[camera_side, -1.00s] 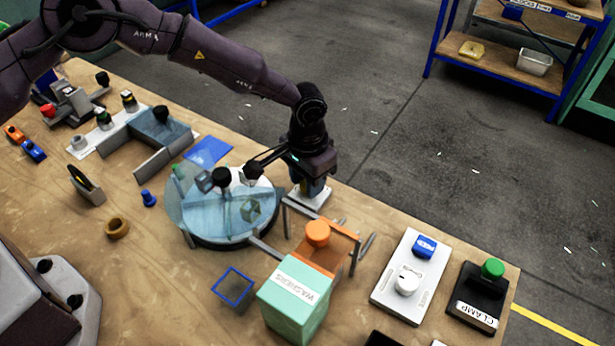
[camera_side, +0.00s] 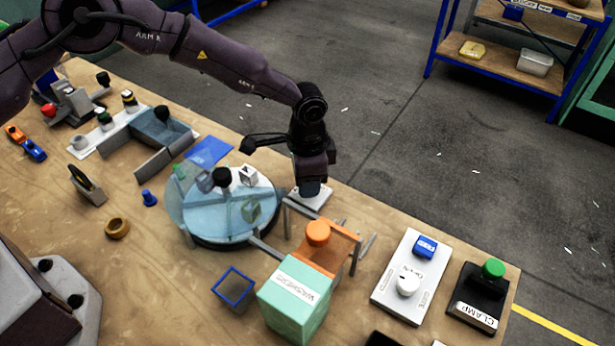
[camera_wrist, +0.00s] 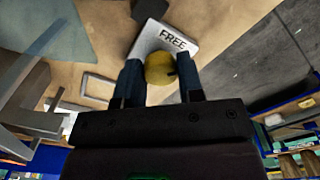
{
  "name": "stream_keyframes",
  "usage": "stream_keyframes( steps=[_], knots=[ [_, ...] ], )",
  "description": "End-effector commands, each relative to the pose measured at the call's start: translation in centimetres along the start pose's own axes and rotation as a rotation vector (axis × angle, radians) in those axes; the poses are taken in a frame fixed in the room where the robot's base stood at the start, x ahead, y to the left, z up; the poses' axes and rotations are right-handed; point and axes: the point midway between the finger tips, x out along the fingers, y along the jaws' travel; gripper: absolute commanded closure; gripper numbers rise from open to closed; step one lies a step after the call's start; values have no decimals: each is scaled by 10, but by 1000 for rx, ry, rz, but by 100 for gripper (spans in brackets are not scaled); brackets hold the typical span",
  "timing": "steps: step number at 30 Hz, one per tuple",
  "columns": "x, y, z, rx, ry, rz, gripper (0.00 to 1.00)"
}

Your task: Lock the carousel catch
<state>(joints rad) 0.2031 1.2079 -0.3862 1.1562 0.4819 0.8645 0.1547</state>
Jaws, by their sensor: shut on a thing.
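The carousel (camera_side: 215,228) is a round pale-blue disc under a clear cover with a black knob, and grey blocks show on or under it. Beside it on the right is the catch, a small white plate (camera_side: 318,201) mostly below my gripper (camera_side: 309,191). In the wrist view the catch plate (camera_wrist: 155,32) reads "FREE" and carries a round yellow knob (camera_wrist: 160,69). My gripper (camera_wrist: 160,80) is shut on this knob, one finger on each side. The side view hides the knob behind my gripper.
A white panel (camera_side: 411,278) and black "CLAMP" box (camera_side: 480,297) stand to the right.

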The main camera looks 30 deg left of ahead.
Motion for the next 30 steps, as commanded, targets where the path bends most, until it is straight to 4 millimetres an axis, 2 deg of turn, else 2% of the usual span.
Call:
stream_keyframes(
  steps=[18, 30],
  knots=[
    [-2, -1, -2, 586, 4, -1, 89],
    [-2, -2, -3, 888, 5, -1, 89]
  ],
)
